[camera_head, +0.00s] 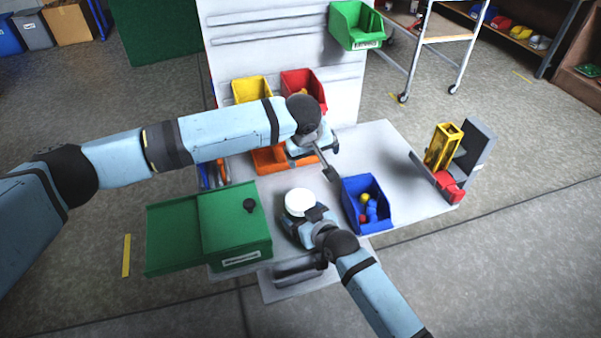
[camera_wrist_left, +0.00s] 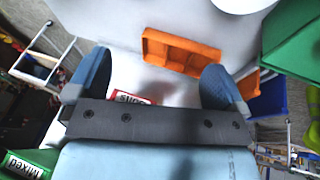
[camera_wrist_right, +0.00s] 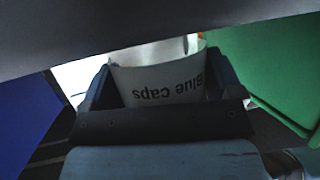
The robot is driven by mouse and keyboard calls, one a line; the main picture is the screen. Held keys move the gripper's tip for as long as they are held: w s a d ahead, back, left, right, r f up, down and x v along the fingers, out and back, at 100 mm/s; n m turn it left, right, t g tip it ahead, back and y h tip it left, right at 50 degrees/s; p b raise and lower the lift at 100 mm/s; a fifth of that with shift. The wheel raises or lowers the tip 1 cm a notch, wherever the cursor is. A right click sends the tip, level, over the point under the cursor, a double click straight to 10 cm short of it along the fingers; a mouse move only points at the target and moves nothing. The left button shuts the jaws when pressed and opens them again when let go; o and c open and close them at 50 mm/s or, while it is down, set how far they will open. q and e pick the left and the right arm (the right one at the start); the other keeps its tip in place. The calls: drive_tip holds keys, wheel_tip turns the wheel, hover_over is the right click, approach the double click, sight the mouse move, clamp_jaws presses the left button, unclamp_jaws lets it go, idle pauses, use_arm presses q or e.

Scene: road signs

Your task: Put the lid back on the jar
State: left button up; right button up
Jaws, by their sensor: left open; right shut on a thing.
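The white jar (camera_wrist_right: 165,85), with "Blue Caps" printed upside down in the right wrist view, is between the fingers of my right gripper (camera_wrist_right: 158,72), which is shut on it. In the head view its smooth white round top (camera_head: 299,199) shows at the front of the table; I cannot tell whether this is the lid. A white round edge (camera_wrist_left: 240,4) also shows at the top of the left wrist view. My left gripper (camera_head: 324,162) is open and empty, behind the jar. No separate lid can be made out.
An orange bin (camera_wrist_left: 180,50) is near my left gripper. A yellow and red fixture (camera_head: 443,148) stands far right.

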sight(300, 199)
use_arm(q)
drive_tip(key=s+a+g, duration=0.1)
drive_tip(key=s, duration=0.1)
drive_tip(key=s+a+g+y, duration=0.1)
drive_tip(key=s+g, duration=0.1)
drive_tip(key=s+f+g+y, duration=0.1)
drive_tip(key=s, duration=0.1)
drive_tip(key=shift+a+n, duration=0.4)
drive_tip(key=shift+f, duration=4)
drive_tip(key=c, duration=0.9)
drive_tip(key=shift+c, duration=0.2)
drive_tip(key=m, duration=0.3)
